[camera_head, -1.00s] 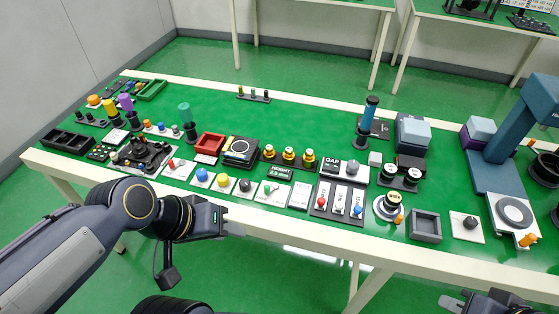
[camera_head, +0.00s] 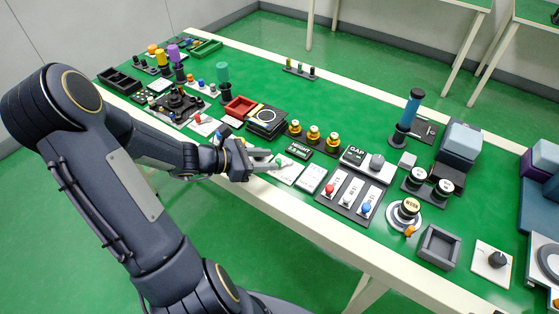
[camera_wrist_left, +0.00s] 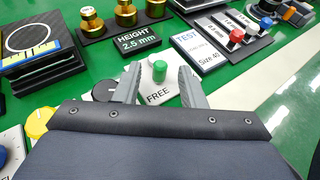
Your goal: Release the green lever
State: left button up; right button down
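The green lever (camera_wrist_left: 160,71) is a small green knob on a white plate marked FREE (camera_wrist_left: 158,92). In the head view its green tip (camera_head: 279,160) shows just beyond my left fingers. My left gripper (camera_wrist_left: 161,84) is open, with one grey finger on each side of the lever and a visible gap on both sides. In the head view my left gripper (camera_head: 268,160) reaches in over the front edge of the table, low over the plate. My right gripper is not in view.
The "HEIGHT 2.5 mm" block (camera_wrist_left: 137,41) stands just behind the lever, and the white TEST card (camera_wrist_left: 200,50) lies to its right. A black knob (camera_wrist_left: 104,90) and a yellow knob (camera_wrist_left: 39,122) are close on the left. Red, white and blue switches (camera_head: 348,196) stand further right.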

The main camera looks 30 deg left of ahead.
aim_at(278, 159)
pick_arm(q)
jog(key=x, duration=0.4)
jog(key=shift+d, duration=0.15)
grip_shut()
jog(key=shift+w+r+m+g+h+p, duration=0.15)
jog(key=shift+r+m+g+h+p, duration=0.2)
jog(key=shift+p, duration=0.55)
jog(key=shift+a+f+m+g+h+p, duration=0.2)
jog(key=shift+m+g+h+p, duration=0.05)
jog(key=shift+m+p, duration=0.1)
jog(key=shift+f, duration=0.15)
